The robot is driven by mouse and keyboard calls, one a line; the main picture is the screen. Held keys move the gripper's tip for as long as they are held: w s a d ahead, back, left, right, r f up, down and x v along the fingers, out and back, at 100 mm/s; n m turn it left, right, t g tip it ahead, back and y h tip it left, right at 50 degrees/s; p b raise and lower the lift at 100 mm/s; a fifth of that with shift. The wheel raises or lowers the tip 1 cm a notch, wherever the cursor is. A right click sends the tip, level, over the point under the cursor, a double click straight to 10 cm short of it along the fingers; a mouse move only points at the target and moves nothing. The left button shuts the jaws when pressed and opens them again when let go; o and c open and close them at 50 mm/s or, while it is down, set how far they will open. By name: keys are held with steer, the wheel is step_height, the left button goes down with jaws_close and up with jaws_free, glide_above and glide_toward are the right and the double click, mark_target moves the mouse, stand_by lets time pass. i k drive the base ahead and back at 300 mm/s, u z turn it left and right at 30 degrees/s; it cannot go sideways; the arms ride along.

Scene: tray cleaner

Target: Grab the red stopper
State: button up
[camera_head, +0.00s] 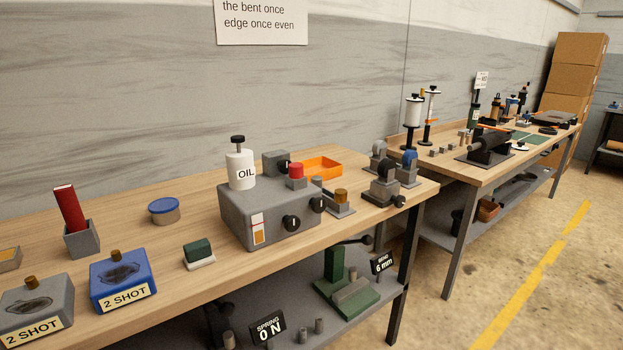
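A short red cylindrical cap (296,170) sits on a small grey block on top of the grey box (270,222), right of the white OIL bottle (240,168). A longer red piece (69,207) stands tilted in a grey square holder (82,240) at the left of the bench. I cannot tell for certain which of these two red things is the stopper. My gripper is not in view.
The wooden bench (130,237) also bears a blue box (122,282) marked 2 SHOT, a blue-lidded round tin (164,209), a green-topped block (198,250) and an orange tray (319,167). Open floor lies right.

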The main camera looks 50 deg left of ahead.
mark_target(295, 169)
steer(key=u, duration=0.65)
steer(key=i, duration=1.05)
steer(key=u, duration=0.8)
